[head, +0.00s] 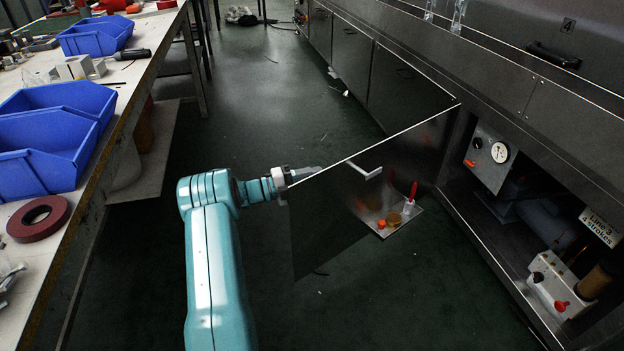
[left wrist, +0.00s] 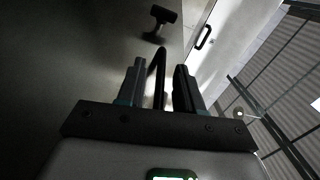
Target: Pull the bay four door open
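The bay four door (head: 405,145) is a dark metal panel swung well out from the dryer's side into the aisle. Its hinge side is at the right and its free edge at the left. A small shelf (head: 386,231) with a red-handled tool and small pots is at its lower inner side. My left gripper (head: 312,172) is at the free edge. In the left wrist view, the dark door handle (left wrist: 158,72) stands between the two fingers of my left gripper (left wrist: 160,85), with a gap visible beside it. The handle is hidden in the head view. My right gripper is not in view.
The open bay at right shows a gauge panel (head: 490,157) and a pump-like unit (head: 552,284). A panel marked 4 (head: 590,40) is above. A workbench (head: 128,105) with blue bins (head: 55,150) runs along the left. The green floor (head: 270,90) between is mostly clear.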

